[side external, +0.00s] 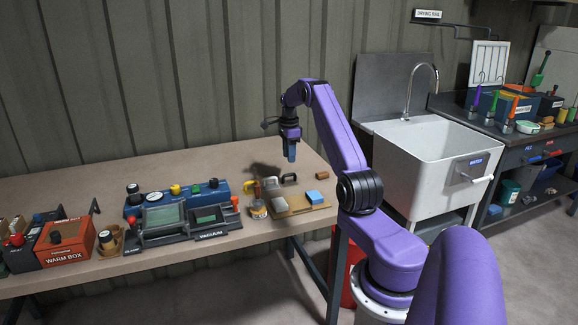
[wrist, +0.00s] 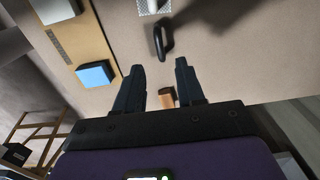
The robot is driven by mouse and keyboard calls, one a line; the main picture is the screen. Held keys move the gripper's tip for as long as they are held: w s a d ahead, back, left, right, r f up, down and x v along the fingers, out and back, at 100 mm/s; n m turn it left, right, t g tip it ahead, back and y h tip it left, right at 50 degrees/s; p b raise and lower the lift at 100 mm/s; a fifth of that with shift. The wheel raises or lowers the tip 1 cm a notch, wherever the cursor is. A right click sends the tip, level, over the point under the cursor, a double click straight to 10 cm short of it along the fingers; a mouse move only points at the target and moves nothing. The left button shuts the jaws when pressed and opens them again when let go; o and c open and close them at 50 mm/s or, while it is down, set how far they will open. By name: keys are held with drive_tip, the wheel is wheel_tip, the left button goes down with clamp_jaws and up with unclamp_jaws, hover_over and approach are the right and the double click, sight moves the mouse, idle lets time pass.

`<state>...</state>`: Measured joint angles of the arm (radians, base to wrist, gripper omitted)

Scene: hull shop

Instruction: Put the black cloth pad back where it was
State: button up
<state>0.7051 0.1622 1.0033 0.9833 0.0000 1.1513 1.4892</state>
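I cannot make out a black cloth pad for certain. A small black curved piece, like a handle (wrist: 160,40), lies on the bench just beyond my fingertips in the wrist view. It also shows in the side view (side external: 289,178), behind the wooden board. My gripper (wrist: 160,64) has its two dark fingers apart with nothing held between them. In the side view my gripper (side external: 291,155) points down and hangs above the back of the bench. Whether the black piece has cloth on it is too small to tell.
A wooden board (wrist: 92,38) carries a blue block (wrist: 95,74) and a grey block (wrist: 57,9). A brown block (side external: 322,175) lies near the bench's right end. The vacuum unit (side external: 185,232) and orange warm box (side external: 66,243) stand left. A white sink (side external: 432,150) is right.

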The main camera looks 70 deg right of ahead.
drive_tip(key=w+a+r+n, duration=0.4)
drive_tip(key=a+r+n, duration=0.1)
drive_tip(key=a, duration=0.6)
drive_tip(key=w+a+r+n, duration=0.4)
drive_tip(key=a, duration=0.6)
drive_tip(key=s+a+r+n, duration=0.2)
drive_tip(key=a+n, duration=0.2)
drive_tip(key=a, duration=0.5)
drive_tip(key=s+a+r+n, duration=0.1)
drive_tip(key=a+n, duration=0.4)
drive_tip(key=a, duration=0.4)
drive_tip(key=s+a+n, duration=1.1)
drive_tip(key=s+a, duration=0.3)
drive_tip(key=s, duration=0.2)
drive_tip(key=s+f+n, duration=0.2)
drive_tip(key=s+n, duration=0.8)
drive_tip(key=s, duration=0.6)
drive_tip(key=shift+s+a+n, duration=0.2)
drive_tip(key=shift+n, duration=0.1)
